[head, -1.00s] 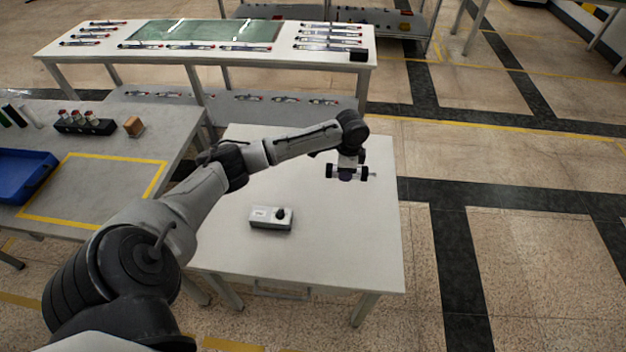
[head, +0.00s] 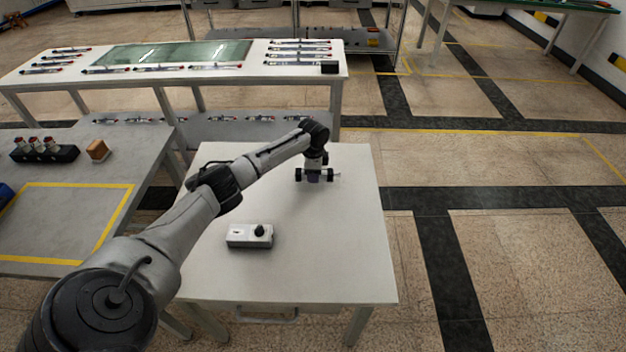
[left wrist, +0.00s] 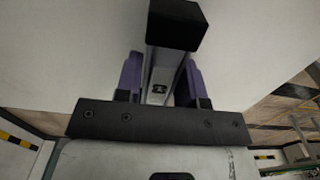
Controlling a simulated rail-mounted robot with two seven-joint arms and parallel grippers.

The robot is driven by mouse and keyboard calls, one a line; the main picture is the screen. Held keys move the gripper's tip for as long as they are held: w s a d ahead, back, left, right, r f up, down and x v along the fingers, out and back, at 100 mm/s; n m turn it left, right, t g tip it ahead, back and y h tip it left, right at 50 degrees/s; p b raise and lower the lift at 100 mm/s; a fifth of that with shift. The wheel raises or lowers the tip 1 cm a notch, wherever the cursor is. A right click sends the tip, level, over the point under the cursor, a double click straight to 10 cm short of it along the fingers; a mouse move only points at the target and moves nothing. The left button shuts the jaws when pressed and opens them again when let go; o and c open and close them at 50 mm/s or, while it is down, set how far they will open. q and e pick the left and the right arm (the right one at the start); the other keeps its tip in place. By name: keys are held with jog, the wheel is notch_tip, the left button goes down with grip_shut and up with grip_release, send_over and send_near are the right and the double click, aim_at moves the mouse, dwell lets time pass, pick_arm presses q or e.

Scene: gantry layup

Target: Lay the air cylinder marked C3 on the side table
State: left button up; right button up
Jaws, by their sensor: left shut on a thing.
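My left gripper (head: 315,177) is over the far right part of a white table (head: 330,265), which appears to be the side table. It is shut on an air cylinder (head: 299,175) with black end caps and a thin rod pointing right. The cylinder lies level, crosswise in the jaws. In the left wrist view, the cylinder (left wrist: 160,78) shows its grey body between two purple fingers, with one black end cap beyond them. I cannot read its marking, nor tell whether it touches the table top. My right gripper is not in view.
A small box with a black knob (head: 250,236) stands on the white table, left of centre. A long bench (head: 215,82) with several cylinders and a glass panel stands behind. A grey table (head: 70,215) with a yellow outline is at left. The white table's front right is clear.

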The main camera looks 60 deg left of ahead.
pick_arm(q)
notch_tip(320, 180, down, 2)
jog(key=shift+f+b, duration=0.2)
jog(key=shift+b, duration=0.2)
jog(key=shift+f, duration=0.15)
jog(key=o, duration=1.1)
notch_tip(320, 180, up, 11)
jog(key=p, duration=0.3)
jog(key=shift+p, duration=0.4)
jog(key=shift+r, duration=0.65)
